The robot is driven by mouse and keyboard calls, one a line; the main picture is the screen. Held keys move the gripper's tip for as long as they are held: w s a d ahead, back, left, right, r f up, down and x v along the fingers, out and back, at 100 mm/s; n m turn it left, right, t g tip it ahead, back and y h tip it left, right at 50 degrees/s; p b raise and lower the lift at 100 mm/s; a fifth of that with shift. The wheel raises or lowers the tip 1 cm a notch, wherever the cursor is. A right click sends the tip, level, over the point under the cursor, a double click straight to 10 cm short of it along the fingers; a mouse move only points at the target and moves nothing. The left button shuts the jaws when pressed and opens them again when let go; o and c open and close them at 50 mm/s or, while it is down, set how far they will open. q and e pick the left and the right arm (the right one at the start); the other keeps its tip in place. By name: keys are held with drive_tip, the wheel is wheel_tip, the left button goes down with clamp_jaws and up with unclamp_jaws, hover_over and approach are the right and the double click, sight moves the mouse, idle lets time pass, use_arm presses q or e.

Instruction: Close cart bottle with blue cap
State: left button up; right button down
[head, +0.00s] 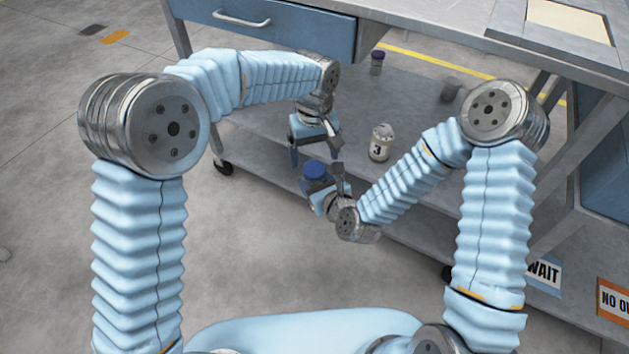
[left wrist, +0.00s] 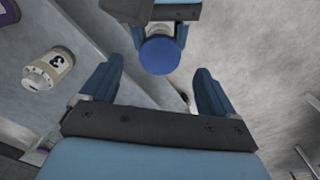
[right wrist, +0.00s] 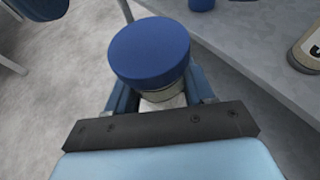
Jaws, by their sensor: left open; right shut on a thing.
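The bottle with the blue cap (head: 314,168) is held in my right gripper (head: 322,188), near the front edge of the cart's lower shelf. In the right wrist view the blue cap (right wrist: 150,52) sits over the pale bottle neck (right wrist: 158,97), with the fingers around the bottle below it. I cannot tell how tight the cap is. My left gripper (head: 313,154) is open and empty, pointing down close to the cap. In the left wrist view the cap (left wrist: 160,55) shows beyond the gap between the open fingers. Most of the bottle's body is hidden.
A cream bottle marked 3 (head: 380,144) stands on the cart's lower shelf (head: 420,190). A dark bottle with a purple cap (head: 377,62) stands farther back. The cart's blue drawer (head: 270,30) and upper top overhang the shelf. Open floor (head: 50,150) lies to the left.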

sight(316, 169)
use_arm(q)
drive_tip(key=shift+f, duration=2)
drive_tip(key=shift+c, duration=0.2)
drive_tip(key=c, duration=1.2)
drive_tip(key=m, duration=0.4)
drive_tip(key=shift+m, duration=0.4)
drive_tip(key=m, duration=0.7)
drive_tip(key=o, duration=1.2)
drive_tip(key=shift+c, duration=0.2)
drive_tip(key=shift+s+d, duration=0.1)
drive_tip(key=shift+d, duration=0.05)
